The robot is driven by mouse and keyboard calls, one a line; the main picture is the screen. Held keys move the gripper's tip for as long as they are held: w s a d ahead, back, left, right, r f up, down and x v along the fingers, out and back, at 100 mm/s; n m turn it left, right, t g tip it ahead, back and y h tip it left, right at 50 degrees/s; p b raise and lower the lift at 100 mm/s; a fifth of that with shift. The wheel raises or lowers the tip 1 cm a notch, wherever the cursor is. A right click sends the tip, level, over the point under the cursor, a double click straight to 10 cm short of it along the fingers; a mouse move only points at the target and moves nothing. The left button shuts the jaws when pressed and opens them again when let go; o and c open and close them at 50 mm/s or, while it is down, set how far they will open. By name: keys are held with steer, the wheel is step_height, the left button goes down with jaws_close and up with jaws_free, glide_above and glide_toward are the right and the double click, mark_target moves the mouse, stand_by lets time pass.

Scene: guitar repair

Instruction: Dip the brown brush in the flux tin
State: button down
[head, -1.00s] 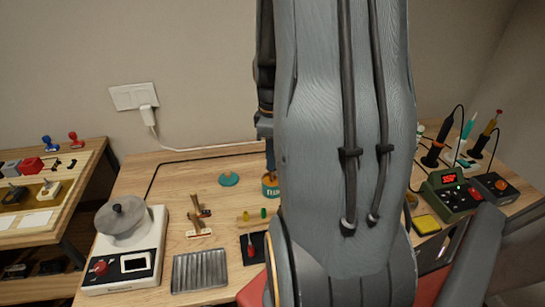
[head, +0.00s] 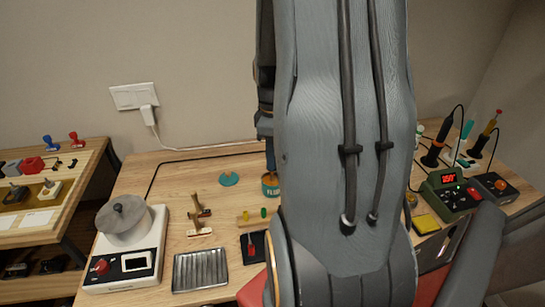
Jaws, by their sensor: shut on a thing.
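The flux tin (head: 270,190) stands on the bench, an orange-brown tin with a teal band marked "FLUX". It is open, and its right side is hidden behind my arm. Its teal lid (head: 229,179) lies on the bench to the left. My gripper (head: 269,150) points down just above the tin, its right part hidden by my arm. It is shut on the brown brush (head: 270,168), of which only a narrow strip shows, reaching down to the tin's mouth. I cannot tell how deep the bristles are in the tin.
A wooden holder (head: 247,220) with yellow and green ends stands in front of the tin. A dark mat with a red-handled tool, a ribbed metal tray (head: 200,270) and a white hotplate (head: 135,262) are nearer. A soldering station (head: 450,195) stands right.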

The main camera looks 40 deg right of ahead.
steer(key=shift+r+p, duration=3.35)
steer(key=shift+r, duration=0.1)
